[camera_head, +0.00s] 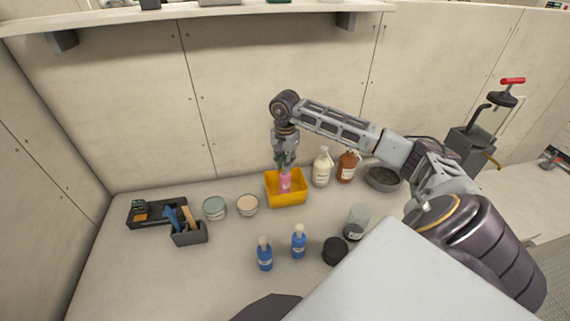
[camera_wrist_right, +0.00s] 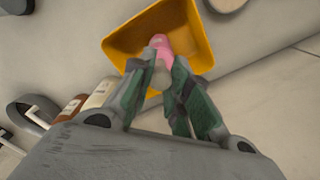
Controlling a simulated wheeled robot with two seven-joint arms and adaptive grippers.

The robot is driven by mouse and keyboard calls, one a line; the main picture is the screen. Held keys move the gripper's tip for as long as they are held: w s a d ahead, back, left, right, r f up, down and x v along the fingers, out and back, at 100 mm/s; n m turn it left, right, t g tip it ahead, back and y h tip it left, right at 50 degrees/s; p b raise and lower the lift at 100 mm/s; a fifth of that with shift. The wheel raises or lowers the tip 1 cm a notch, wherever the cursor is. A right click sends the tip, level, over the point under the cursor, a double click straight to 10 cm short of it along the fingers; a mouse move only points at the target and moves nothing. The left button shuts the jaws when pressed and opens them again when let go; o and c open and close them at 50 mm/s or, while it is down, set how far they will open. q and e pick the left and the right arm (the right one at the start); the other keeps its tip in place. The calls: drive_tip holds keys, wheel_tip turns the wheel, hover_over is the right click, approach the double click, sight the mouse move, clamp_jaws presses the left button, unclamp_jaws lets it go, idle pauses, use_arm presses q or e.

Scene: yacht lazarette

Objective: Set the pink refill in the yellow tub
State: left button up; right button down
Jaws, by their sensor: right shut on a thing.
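The yellow tub (camera_head: 287,200) stands on the bench near the back wall; in the right wrist view its open inside (camera_wrist_right: 190,30) faces me. The pink refill (camera_head: 285,181) is upright in the mouth of the tub, its lower part hidden behind the tub's front wall. My right gripper (camera_head: 284,163) points down over the tub and is shut on the top of the refill. The right wrist view shows the green fingers on both sides of the pink refill (camera_wrist_right: 161,44). I cannot tell whether the refill touches the tub's floor. My left gripper is not in view.
A cream bottle (camera_head: 322,169) and a brown bottle (camera_head: 347,168) stand right of the tub, with a dark bowl (camera_head: 383,179) beyond. Two round tins (camera_head: 247,205) (camera_head: 214,208) stand left. Two blue bottles (camera_head: 265,256) (camera_head: 298,243) stand in front. A shelf (camera_head: 200,12) runs above.

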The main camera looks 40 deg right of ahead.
drive_tip(key=shift+f, duration=0.5)
drive_tip(key=c, duration=1.3)
unclamp_jaws()
drive_tip(key=shift+c, duration=0.2)
drive_tip(key=shift+r, duration=0.3)
wheel_tip(320, 180, up, 7)
drive_tip(key=shift+f+b, duration=0.1)
drive_tip(key=shift+b, duration=0.65)
drive_tip(key=shift+r+b, duration=0.3)
drive_tip(key=shift+r, duration=2.15)
